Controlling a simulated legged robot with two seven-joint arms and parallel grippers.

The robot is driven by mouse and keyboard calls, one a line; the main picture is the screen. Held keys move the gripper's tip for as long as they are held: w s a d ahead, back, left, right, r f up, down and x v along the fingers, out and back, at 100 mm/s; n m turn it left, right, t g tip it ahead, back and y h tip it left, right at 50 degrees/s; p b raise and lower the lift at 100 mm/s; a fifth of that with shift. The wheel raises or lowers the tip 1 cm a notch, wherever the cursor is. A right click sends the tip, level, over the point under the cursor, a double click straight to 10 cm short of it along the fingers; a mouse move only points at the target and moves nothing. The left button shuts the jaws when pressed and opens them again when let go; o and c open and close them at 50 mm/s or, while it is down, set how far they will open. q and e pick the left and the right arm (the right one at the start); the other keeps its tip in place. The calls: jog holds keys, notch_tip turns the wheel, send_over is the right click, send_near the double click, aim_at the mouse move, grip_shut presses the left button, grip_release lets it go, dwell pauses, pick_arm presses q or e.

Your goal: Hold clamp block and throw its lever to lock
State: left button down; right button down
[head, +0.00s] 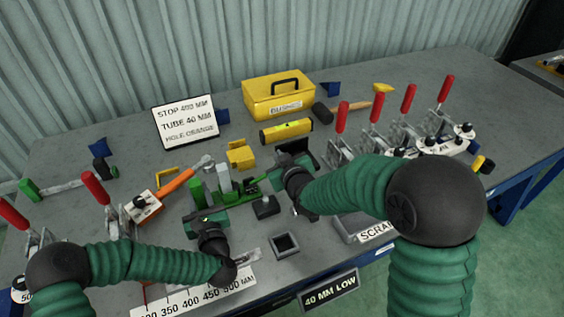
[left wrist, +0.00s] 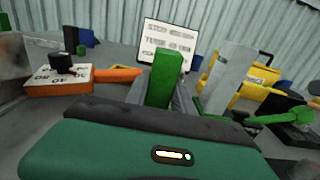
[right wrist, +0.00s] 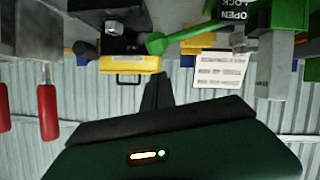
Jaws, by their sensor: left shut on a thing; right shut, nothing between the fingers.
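The clamp block shows near the middle of the head view as a green upright (head: 196,190) beside a grey upright (head: 224,178). My left gripper (head: 202,205) is shut on its green upright, which stands between the fingers in the left wrist view (left wrist: 166,78). A green lever (head: 252,181) extends right from the block. Its rounded end (right wrist: 156,43) lies just past the tip of my right gripper (right wrist: 157,76) in the inverted right wrist view. That gripper is shut and empty; I cannot tell whether it touches the lever. An OPEN/LOCK label (right wrist: 234,14) sits by the lever.
An orange-handled tool (head: 178,181) lies left of the block. Red-handled toggle clamps (head: 342,117) line the right; more (head: 96,188) stand left.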

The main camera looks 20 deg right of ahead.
jog(key=w+r+v, duration=0.1)
jog(key=r+v, duration=0.1)
jog(key=v, duration=0.8)
jog(key=shift+s+a+r, duration=0.25)
jog(key=shift+s+a, duration=0.15)
jog(key=shift+a, duration=0.05)
pick_arm(q)
jog(key=c, duration=0.8)
grip_release()
jog(key=shift+o, duration=0.2)
